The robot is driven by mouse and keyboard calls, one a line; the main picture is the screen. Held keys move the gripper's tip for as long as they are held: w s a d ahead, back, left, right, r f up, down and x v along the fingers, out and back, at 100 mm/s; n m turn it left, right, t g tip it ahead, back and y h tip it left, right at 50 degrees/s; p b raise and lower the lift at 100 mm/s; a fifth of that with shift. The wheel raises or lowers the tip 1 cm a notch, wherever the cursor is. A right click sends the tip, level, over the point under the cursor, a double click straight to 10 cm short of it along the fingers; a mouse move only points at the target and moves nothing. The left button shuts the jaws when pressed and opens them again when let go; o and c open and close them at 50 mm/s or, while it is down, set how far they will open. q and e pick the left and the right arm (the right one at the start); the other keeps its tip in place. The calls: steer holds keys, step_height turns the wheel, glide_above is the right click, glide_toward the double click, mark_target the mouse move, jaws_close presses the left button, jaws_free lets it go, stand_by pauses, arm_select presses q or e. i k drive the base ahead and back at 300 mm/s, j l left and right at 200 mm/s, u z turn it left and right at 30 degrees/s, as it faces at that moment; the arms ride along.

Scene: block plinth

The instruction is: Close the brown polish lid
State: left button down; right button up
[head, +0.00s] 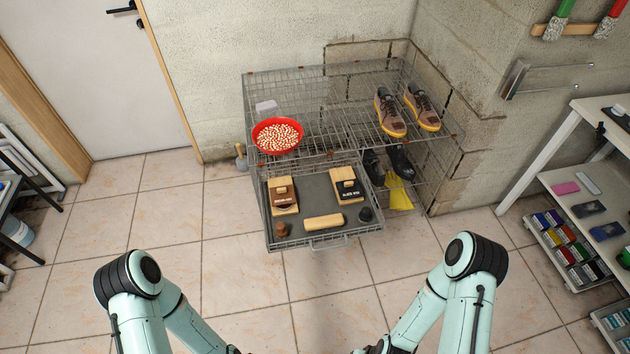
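The brown polish box (283,208) is a wooden block-like box with a dark brown label and a small wooden knob-like piece at its back. It lies at the left of a grey-lined wire drawer (340,238) that is pulled out. Whether its lid is open or shut is too small to tell. A similar box with a black label (347,188) lies to its right. Both my arms reach in from the bottom edge, well short of the drawer. Neither gripper shows in the head view.
A wooden block (323,222), a small brown piece (281,229) and a dark piece (365,214) lie in the drawer's front. A red bowl (262,135) and shoes (388,113) stand on the wire rack above. The tiled floor before the drawer is clear.

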mark_target(282, 195)
steer(key=i+j+z, duration=0.1)
steer(key=j+z, duration=0.15)
steer(key=i+j+z, duration=0.1)
steer(key=j+z, duration=0.15)
steer(key=j, duration=0.15)
steer(key=j+z, duration=0.25)
steer(key=i+j+z, duration=0.15)
steer(key=j, duration=0.4)
steer(key=j+z, duration=0.1)
steer(key=j, duration=0.5)
steer(key=j+z, duration=0.1)
steer(key=j, duration=1)
